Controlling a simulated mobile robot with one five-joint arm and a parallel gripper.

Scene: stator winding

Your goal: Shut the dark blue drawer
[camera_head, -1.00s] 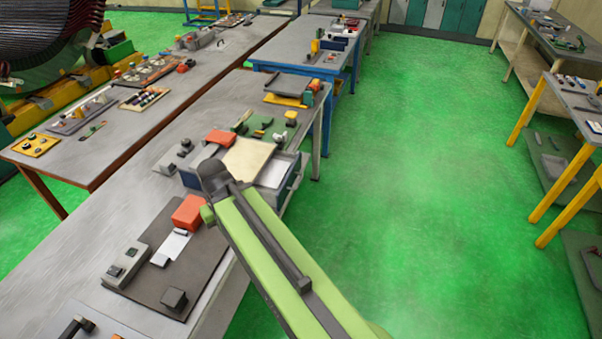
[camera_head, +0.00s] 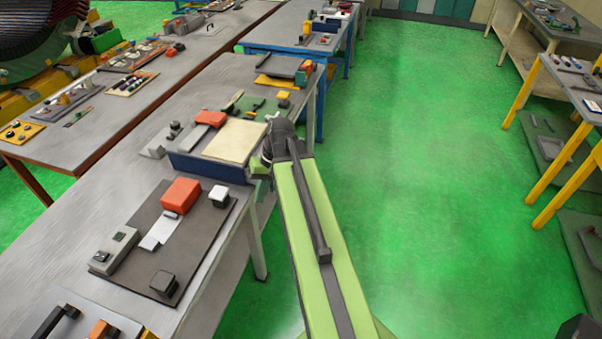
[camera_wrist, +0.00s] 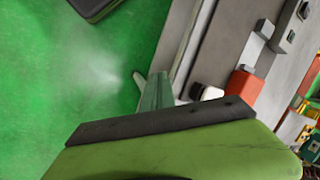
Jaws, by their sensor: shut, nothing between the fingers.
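The dark blue drawer unit (camera_head: 208,168) stands on the long grey worktable, with its dark blue side facing me and a cream panel (camera_head: 235,141) on top. The drawer's right end is hidden behind my arm, so I cannot tell how far it stands out. My gripper (camera_head: 259,169) is shut and empty at the right end of the unit, by the table's edge. It is mostly hidden by my wrist, and I cannot tell whether it touches the drawer. The wrist view shows mainly my green hand, the table edge and the floor.
A dark board (camera_head: 205,233) nearer me carries an orange box (camera_head: 181,195), a white-topped block (camera_head: 219,196) and small grey devices. Another orange block (camera_head: 210,118) stands behind the unit. The green floor (camera_head: 420,180) right of the table is clear.

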